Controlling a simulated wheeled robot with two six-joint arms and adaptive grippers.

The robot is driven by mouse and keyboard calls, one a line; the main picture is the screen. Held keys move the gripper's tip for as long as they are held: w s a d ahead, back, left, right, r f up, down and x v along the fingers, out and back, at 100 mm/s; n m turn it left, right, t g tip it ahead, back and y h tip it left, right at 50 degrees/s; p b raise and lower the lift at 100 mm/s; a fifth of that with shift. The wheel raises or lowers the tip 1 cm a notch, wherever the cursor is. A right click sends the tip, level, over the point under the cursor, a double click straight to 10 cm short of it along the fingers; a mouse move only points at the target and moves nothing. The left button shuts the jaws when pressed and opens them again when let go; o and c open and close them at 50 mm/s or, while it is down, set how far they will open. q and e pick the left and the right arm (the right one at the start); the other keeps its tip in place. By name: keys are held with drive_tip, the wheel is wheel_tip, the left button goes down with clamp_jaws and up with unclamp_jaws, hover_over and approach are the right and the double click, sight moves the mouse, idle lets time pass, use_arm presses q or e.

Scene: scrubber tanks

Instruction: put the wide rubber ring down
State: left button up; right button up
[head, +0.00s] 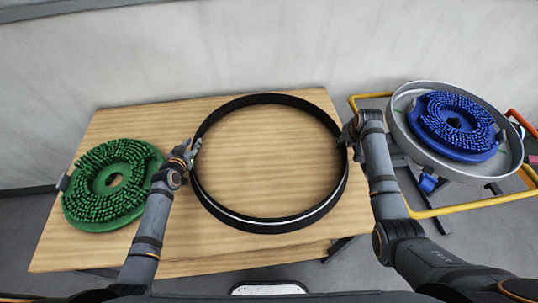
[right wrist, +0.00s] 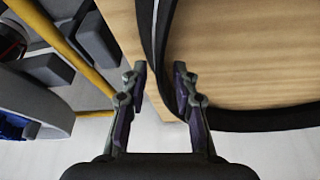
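The wide rubber ring (head: 275,227) is a large black hoop with a pale line along its near inner wall. It appears level over the wooden table (head: 115,258); I cannot tell whether it rests on it or hangs just above. My left gripper (head: 194,146) is at the ring's left rim; its finger gap is too small to read. My right gripper (head: 346,137) is at the right rim. In the right wrist view, the right gripper's fingers (right wrist: 160,82) stand apart, with the black band (right wrist: 152,30) running between them and behind one finger.
A green bristle brush disc (head: 95,215) lies at the table's left, close to my left arm. At the right, a yellow-railed cart (head: 455,209) carries a round grey housing (head: 400,125) with a blue brush disc (head: 430,125). A pale wall stands behind.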

idle(0.3)
use_arm(q)
drive_tip(key=d+v, duration=0.1)
drive_tip(key=v, duration=1)
drive_tip(key=shift+s+a+r, duration=0.2)
drive_tip(key=shift+s+a, duration=0.15)
drive_tip(key=shift+a, duration=0.1)
use_arm(e)
drive_tip(key=v, duration=1.2)
drive_tip(key=shift+w, duration=0.1)
